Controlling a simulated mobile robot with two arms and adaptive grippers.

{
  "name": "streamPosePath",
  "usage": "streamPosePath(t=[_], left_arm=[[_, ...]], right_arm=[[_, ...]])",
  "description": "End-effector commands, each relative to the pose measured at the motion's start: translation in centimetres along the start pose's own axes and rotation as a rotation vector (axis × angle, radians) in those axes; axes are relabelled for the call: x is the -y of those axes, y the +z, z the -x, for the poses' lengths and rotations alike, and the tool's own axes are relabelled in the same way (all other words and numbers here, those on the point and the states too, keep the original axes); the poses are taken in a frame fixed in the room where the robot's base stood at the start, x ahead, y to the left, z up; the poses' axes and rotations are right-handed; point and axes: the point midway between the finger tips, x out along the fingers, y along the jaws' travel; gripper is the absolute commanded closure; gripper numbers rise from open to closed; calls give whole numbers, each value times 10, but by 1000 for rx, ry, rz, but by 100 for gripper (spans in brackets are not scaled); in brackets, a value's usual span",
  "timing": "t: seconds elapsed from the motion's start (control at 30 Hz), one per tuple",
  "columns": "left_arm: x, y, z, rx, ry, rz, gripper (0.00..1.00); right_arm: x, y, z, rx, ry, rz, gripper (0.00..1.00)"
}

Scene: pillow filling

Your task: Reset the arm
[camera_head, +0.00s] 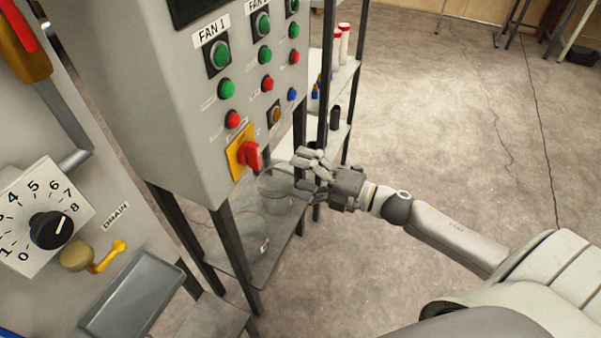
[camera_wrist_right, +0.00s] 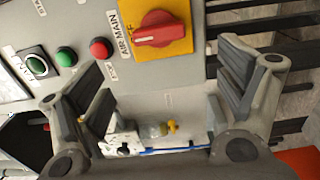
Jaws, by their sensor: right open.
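My right gripper (camera_head: 308,175) is open and empty in the head view, just right of the grey control panel (camera_head: 185,130). It is close to the red rotary switch (camera_head: 250,156) on its yellow plate and looks apart from it. In the right wrist view my right gripper (camera_wrist_right: 160,105) has its two fingers spread wide with nothing between them. The red switch (camera_wrist_right: 158,30) is beyond the fingers at the top of that view, with part of a "MAIN" label beside it. My left gripper is not in the head view.
A numbered dial (camera_head: 50,230), a yellow drain handle (camera_head: 110,256) and a grey tray (camera_head: 133,295) are at the lower left. A metal shelf (camera_head: 345,75) with bottles stands behind the panel. Glass containers (camera_head: 250,232) sit below the gripper. The concrete floor at right is open.

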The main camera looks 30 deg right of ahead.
Motion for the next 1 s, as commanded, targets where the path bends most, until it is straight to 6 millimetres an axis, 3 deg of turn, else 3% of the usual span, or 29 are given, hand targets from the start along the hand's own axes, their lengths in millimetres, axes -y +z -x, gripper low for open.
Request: streamPosePath(t=[0.33,0.47,0.57,0.7,0.77,0.87,1.0], left_arm=[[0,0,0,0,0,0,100],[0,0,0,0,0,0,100],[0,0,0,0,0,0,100],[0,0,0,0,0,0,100],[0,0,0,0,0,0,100],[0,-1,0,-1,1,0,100],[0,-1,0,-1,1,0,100]], right_arm=[[0,0,0,1,0,0,11],[18,11,2,45,-20,-51,11],[60,32,12,149,-64,-168,11],[154,59,41,363,-159,-415,11],[197,62,58,456,-204,-523,11],[267,55,90,604,-280,-694,11],[357,22,140,801,-391,-915,11]])
